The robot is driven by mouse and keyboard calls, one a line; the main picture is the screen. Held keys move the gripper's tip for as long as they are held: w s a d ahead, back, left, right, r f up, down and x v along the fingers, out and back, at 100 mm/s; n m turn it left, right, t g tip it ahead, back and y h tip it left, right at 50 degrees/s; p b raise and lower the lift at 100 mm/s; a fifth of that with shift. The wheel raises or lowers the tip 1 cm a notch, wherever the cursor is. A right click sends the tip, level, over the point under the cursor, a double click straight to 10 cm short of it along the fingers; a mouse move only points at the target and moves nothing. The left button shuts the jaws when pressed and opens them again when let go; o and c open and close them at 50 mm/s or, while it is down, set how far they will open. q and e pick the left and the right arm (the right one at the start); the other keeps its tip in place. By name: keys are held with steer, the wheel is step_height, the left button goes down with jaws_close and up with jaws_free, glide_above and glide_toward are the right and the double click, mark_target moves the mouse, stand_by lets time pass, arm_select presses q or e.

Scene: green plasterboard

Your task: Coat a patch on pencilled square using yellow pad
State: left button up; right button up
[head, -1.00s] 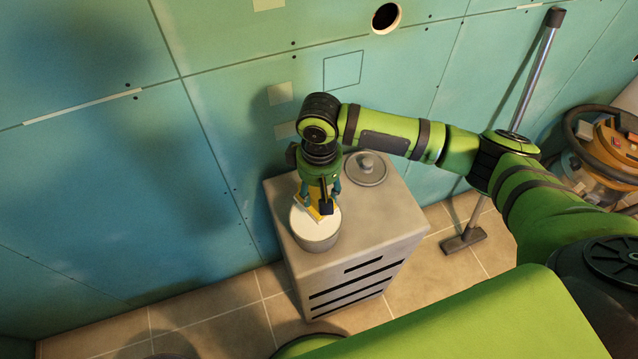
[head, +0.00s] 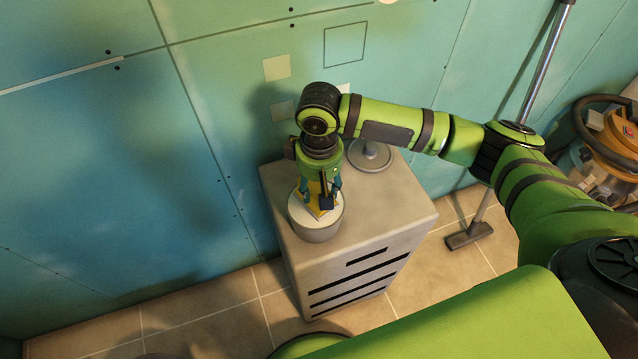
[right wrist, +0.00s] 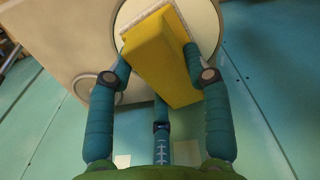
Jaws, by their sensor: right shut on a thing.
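The pencilled square (head: 345,44) is a thin dark outline on the green wall, near the top of the head view. My right gripper (head: 318,190) points down over a round tub (head: 314,234) with a whitish top. It is shut on the yellow pad (head: 313,192). In the right wrist view the yellow pad (right wrist: 160,60) sits between my fingers, its pale face toward the tub's cream-coloured contents (right wrist: 207,22). The pad is at or just over that surface; I cannot tell whether they touch. My left gripper is not in view.
The tub stands on a grey cabinet (head: 395,215) against the wall, with a round lid (head: 368,157) beside it. Pale squares (head: 276,67) mark the wall. A vacuum cleaner (head: 610,145) and its tube (head: 545,65) stand at the right. The left wall is clear.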

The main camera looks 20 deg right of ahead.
mark_target(319, 185)
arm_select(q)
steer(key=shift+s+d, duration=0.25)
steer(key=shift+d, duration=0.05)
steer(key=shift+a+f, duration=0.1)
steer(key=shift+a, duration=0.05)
arm_select(e)
steer(key=shift+f, duration=0.55)
stand_by(0.4)
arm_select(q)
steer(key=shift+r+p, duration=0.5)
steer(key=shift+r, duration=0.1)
arm_select(e)
steer(key=shift+s+f, duration=0.2)
stand_by(2.0)
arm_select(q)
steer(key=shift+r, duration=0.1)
arm_select(e)
steer(key=shift+r, duration=0.1)
step_height(319, 185, up, 2)
steer(key=p, duration=0.2)
steer(key=shift+w+p, duration=0.15)
steer(key=shift+p, duration=0.25)
step_height(319, 185, up, 5)
steer(key=p, duration=0.6)
steer(key=shift+r, duration=0.15)
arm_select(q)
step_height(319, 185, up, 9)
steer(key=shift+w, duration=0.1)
arm_select(e)
steer(key=shift+w, duration=0.1)
